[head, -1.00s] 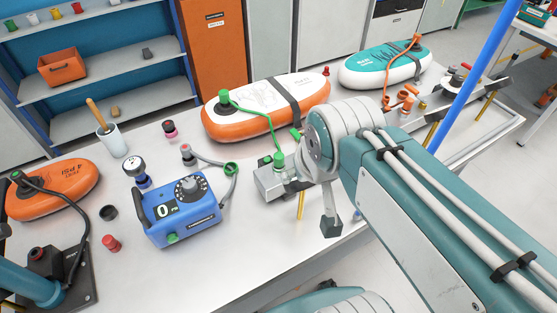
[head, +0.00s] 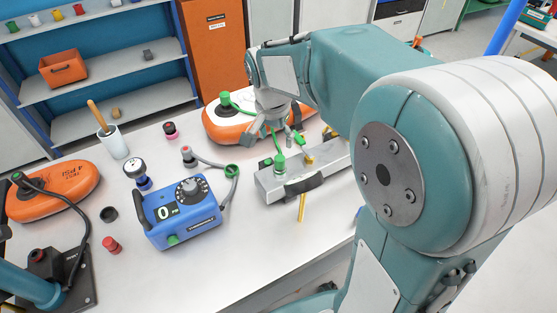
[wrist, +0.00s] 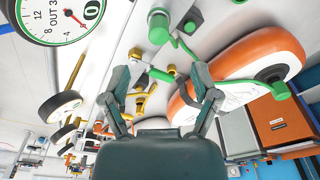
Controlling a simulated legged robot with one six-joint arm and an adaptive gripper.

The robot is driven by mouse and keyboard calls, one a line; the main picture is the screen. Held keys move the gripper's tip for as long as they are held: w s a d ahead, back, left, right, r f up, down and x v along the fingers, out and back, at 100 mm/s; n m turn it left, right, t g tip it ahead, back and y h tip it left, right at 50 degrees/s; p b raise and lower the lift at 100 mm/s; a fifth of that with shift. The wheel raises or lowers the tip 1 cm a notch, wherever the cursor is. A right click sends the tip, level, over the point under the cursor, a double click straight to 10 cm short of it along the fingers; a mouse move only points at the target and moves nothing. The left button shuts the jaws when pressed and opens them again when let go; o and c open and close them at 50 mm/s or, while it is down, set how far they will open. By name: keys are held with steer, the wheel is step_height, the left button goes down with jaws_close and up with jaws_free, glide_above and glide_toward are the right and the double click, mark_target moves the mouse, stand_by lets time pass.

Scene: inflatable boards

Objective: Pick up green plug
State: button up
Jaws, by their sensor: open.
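A green fitting (head: 279,161) stands upright on a grey block (head: 275,188). A green hose links it to a green cap (head: 225,98) on the board. My gripper (head: 271,138) hangs open above the table between board and block, with nothing held. In the wrist view my gripper (wrist: 162,82) has its fingers spread. A green piece (wrist: 152,72) and yellow fittings (wrist: 143,98) show beyond and between them. I cannot tell which green piece is the plug.
The wrist view shows a gauge (wrist: 55,18). Bare table lies in front.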

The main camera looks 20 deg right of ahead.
mark_target(279, 158)
steer(key=f, duration=0.3)
steer(key=d+f, duration=0.1)
steer(key=f, duration=0.2)
steer(key=w+f, duration=0.1)
steer(key=f, duration=0.2)
steer(key=shift+d+f, duration=0.15)
steer(key=shift+f, duration=0.05)
jaws_close()
